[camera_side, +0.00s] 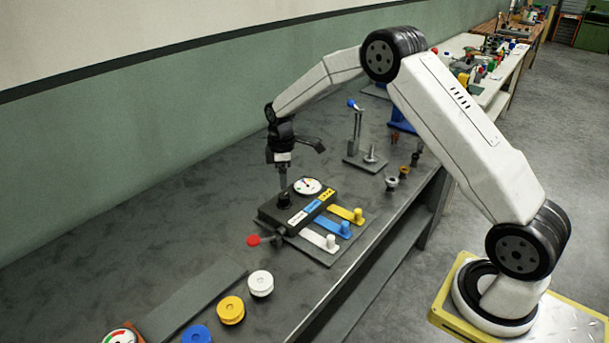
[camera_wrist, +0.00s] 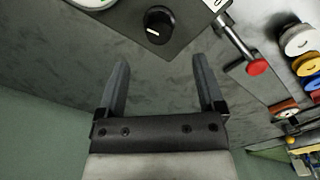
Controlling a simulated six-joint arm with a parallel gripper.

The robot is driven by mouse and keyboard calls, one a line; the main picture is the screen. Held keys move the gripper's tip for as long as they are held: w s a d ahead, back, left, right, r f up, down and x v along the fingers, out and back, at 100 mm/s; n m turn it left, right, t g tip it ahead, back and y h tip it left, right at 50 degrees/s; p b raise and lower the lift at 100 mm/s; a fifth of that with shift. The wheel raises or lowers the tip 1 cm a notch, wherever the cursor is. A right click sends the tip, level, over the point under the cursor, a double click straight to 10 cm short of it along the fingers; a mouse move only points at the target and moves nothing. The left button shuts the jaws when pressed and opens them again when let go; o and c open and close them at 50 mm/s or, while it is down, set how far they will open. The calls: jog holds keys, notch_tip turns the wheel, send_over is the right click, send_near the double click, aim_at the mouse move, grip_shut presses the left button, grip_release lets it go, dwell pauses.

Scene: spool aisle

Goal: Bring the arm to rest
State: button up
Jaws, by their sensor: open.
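My gripper (camera_side: 284,175) hangs pointing down over the dark bench, just behind a black control box. In the wrist view my gripper (camera_wrist: 160,80) is open, its two dark fingers apart with nothing between them. The control box (camera_side: 270,217) carries a round gauge (camera_side: 307,186), a black knob (camera_side: 284,200) and a lever with a red end (camera_side: 253,240). In the wrist view the knob (camera_wrist: 158,25) lies beyond the fingertips, and the red lever end (camera_wrist: 257,67) is to the right. I cannot tell exactly how high the fingertips are above the bench.
Yellow (camera_side: 347,214), blue (camera_side: 333,226) and white (camera_side: 320,240) sliders lie beside the box. White (camera_side: 261,283), yellow (camera_side: 230,310) and blue (camera_side: 196,334) spools stand in front. A metal post stand (camera_side: 356,140) is behind. The green wall (camera_side: 120,160) runs along the bench's left side.

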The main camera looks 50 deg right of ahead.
jog(key=shift+s+a+r, duration=0.3)
jog(key=shift+s+r, duration=0.1)
jog(key=s+a+r+m+t, duration=0.1)
jog(key=s+a+m, duration=0.3)
jog(key=s, duration=0.8)
jog(key=s+a+r+m+t, duration=0.1)
jog(key=s+a+r+m, duration=0.2)
jog(key=s, duration=1)
jog(key=shift+a+r+m+t, duration=0.3)
jog(key=shift+a+r+m, duration=0.1)
jog(key=shift+a+m, duration=0.5)
